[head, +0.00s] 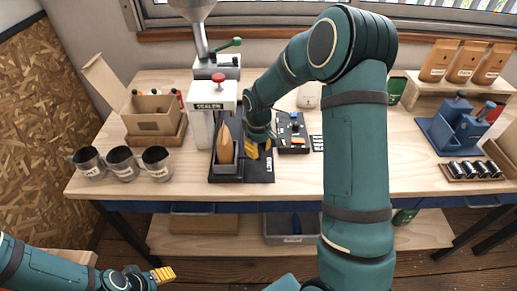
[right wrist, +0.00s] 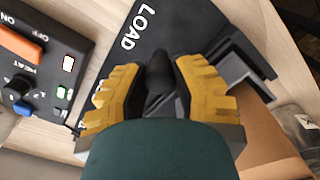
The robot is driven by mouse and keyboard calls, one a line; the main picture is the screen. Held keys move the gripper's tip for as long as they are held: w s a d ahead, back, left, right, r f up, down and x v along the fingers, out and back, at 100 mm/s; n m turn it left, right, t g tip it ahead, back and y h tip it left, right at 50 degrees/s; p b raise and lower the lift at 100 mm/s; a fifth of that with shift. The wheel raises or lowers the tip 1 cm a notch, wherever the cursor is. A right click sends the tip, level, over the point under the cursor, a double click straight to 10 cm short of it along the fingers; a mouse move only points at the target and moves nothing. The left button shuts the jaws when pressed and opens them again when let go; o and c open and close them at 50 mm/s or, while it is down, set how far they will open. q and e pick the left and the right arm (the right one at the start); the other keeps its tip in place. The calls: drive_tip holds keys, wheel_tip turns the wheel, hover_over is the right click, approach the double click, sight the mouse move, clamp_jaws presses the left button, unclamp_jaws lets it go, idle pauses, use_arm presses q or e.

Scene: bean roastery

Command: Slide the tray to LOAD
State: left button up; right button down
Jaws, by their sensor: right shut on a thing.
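The dark tray (head: 228,172) sits at the left part of a black base plate (head: 262,173), beside the white SEALER machine (head: 211,97). A brown pouch (head: 225,143) stands in the tray. The word LOAD is printed on the plate's right part and shows in the right wrist view (right wrist: 138,27). My right gripper (head: 258,149) is at the tray's right side. In the right wrist view its yellow fingers close around a dark knob (right wrist: 165,75) by the tray. My left gripper (head: 163,275) is low at the left, away from the bench; its finger gap is unclear.
A control box (head: 292,133) with switches stands just right of the plate. Several metal cups (head: 122,163) and a cardboard box (head: 150,112) stand left. A blue stand (head: 455,130) and labelled brown pouches (head: 466,62) are right. The plate's LOAD part looks bare.

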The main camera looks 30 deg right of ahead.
drive_tip(key=shift+s+a+f, duration=0.1)
drive_tip(key=shift+s+a, duration=0.05)
drive_tip(key=shift+s, duration=0.05)
drive_tip(key=c, duration=0.7)
unclamp_jaws()
drive_tip(key=shift+w+r, duration=0.1)
drive_tip(key=shift+r, duration=0.35)
wheel_tip(320, 180, up, 11)
drive_tip(key=shift+r, duration=0.1)
